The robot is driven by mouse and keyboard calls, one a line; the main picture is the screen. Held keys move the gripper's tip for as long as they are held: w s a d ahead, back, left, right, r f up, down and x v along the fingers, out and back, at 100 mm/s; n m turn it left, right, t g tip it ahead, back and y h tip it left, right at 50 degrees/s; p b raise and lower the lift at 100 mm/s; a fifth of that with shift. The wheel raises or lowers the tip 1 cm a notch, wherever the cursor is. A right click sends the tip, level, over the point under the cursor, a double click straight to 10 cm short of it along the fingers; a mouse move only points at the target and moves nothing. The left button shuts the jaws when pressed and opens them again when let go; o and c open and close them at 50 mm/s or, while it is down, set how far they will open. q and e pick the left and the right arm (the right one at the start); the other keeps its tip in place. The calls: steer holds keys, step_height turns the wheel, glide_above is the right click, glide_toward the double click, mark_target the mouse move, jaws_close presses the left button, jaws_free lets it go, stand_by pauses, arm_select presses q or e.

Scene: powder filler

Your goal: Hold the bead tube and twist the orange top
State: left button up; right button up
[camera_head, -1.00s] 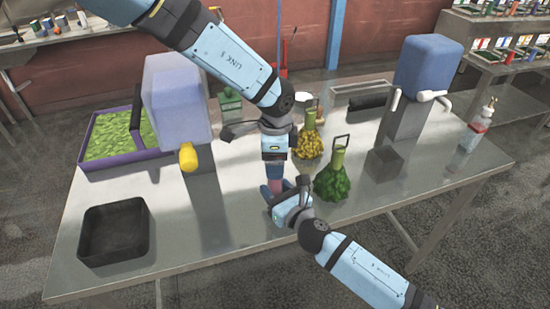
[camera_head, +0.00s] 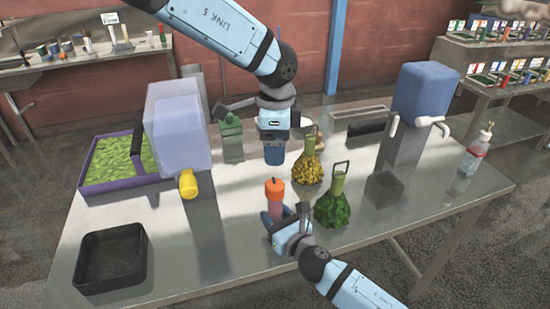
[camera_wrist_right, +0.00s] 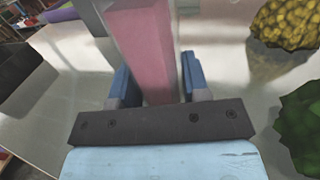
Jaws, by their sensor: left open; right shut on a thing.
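The bead tube (camera_head: 275,207) stands upright near the middle of the table, with a pinkish body and an orange top (camera_head: 274,187). My right gripper (camera_head: 274,220) is shut on the lower part of the tube. In the right wrist view the pink tube (camera_wrist_right: 140,45) rises between the two blue fingers of this gripper (camera_wrist_right: 152,85); its top is out of that view. My left gripper (camera_head: 274,157) is open, pointing down above and a little behind the orange top, apart from it.
A green flask (camera_head: 335,206) and a yellow flask (camera_head: 307,170) stand close right of the tube. A dispenser with a yellow nozzle (camera_head: 188,184) is at left, above the table. A black tray (camera_head: 110,285) lies front left. A blue-topped dispenser (camera_head: 425,90) and grey box (camera_head: 384,187) are at right.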

stand_by(0.4)
steer(key=o, duration=1.1)
